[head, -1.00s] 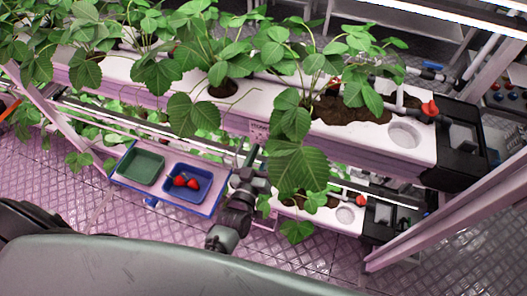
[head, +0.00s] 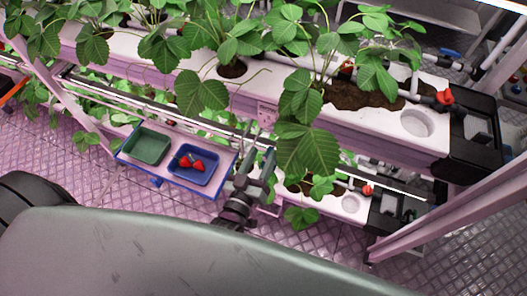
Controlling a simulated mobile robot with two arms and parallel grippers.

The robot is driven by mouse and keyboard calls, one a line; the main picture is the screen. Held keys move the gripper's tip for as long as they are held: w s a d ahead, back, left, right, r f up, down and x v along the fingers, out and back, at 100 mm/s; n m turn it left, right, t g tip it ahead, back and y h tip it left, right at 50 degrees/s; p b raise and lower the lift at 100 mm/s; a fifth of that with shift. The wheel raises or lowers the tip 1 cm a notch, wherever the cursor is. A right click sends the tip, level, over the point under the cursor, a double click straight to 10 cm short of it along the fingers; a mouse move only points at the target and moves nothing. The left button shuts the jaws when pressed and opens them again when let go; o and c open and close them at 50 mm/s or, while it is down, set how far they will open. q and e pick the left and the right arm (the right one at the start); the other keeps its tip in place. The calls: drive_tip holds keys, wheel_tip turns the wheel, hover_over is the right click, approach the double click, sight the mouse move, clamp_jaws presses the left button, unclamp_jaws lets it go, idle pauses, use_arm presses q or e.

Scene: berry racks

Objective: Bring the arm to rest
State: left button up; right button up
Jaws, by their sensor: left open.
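My left gripper (head: 260,160) is right of the blue-rimmed tray, pointing up toward the upper white trough. Its jaws are open, with no berry visible between them. The tray (head: 172,181) holds a green bin (head: 148,147) on the left and a blue bin (head: 206,176) on the right. Red strawberries (head: 191,162) lie in the blue bin; the green bin looks empty. My right gripper is not in view.
The upper white trough (head: 300,118) with leafy strawberry plants runs across the view. A large leaf (head: 307,150) hangs close to the right of the gripper. A lower trough (head: 350,204) lies beneath. A pink post (head: 440,205) slants at the right.

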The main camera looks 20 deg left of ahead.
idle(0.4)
use_arm(q)
drive_tip(key=s+f+m+g+b, duration=0.1)
drive_tip(key=s+f+g, duration=0.3)
drive_tip(key=f, duration=0.6)
drive_tip(key=s+f+m+g+h, duration=0.15)
drive_tip(key=s+f, duration=0.35)
drive_tip(key=f, duration=0.5)
drive_tip(key=s+f+m+g+b, duration=0.15)
drive_tip(key=s+f+g, duration=0.3)
drive_tip(key=f, duration=0.65)
drive_tip(key=s+a+f+g, duration=0.2)
drive_tip(key=s+f, duration=0.2)
drive_tip(key=s, duration=0.3)
drive_tip(key=s+a+f+m+g+y, duration=0.1)
drive_tip(key=s+a+f+g, duration=0.1)
drive_tip(key=s+f, duration=0.3)
drive_tip(key=s+a+f+m+g+y, duration=0.1)
drive_tip(key=s+a+f+g, duration=0.2)
drive_tip(key=s, duration=0.7)
drive_tip(key=shift+s+a+f, duration=0.15)
drive_tip(key=shift+a+f, duration=0.5)
drive_tip(key=shift+a, duration=0.05)
